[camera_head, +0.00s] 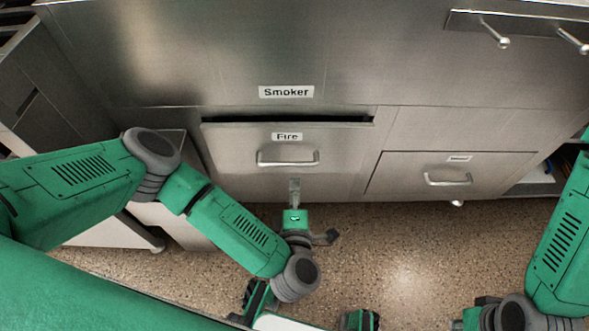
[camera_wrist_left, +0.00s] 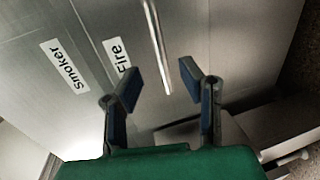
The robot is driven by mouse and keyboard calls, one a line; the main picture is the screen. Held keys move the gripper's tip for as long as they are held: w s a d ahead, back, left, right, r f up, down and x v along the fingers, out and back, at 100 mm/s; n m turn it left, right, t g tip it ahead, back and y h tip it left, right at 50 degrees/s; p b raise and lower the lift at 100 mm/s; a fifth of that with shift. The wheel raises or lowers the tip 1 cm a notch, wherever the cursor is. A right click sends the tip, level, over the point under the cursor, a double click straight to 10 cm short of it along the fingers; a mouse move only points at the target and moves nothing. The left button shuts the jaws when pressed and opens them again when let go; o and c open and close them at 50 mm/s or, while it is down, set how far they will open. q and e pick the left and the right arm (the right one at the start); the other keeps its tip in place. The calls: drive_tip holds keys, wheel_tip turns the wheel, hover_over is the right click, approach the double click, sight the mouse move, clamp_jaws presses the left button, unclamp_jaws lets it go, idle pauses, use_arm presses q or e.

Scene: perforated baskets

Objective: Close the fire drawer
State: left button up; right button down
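The fire drawer (camera_head: 230,155) is a steel front labelled "Fire" below the "Smoker" label in the head view. It stands slightly open, with a dark gap along its top edge. Its bar handle (camera_head: 288,163) is on the front; the handle also shows in the left wrist view (camera_wrist_left: 157,45). My left gripper (camera_head: 295,188) is just below the handle in the head view. In the left wrist view my left gripper (camera_wrist_left: 160,80) has its fingers spread and empty, the handle's end showing between the tips. Contact cannot be told.
A second drawer (camera_head: 400,175) with a handle, to the right, looks closed. A steel cabinet (camera_head: 60,90) stands at the left.

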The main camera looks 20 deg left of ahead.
sight(294, 163)
use_arm(q)
drive_tip(key=b+x, duration=0.3)
drive_tip(key=x, duration=0.5)
drive_tip(key=shift+w+a+f, duration=0.1)
drive_tip(key=shift+w+a, duration=0.2)
drive_tip(key=shift+w, duration=0.4)
clamp_jaws()
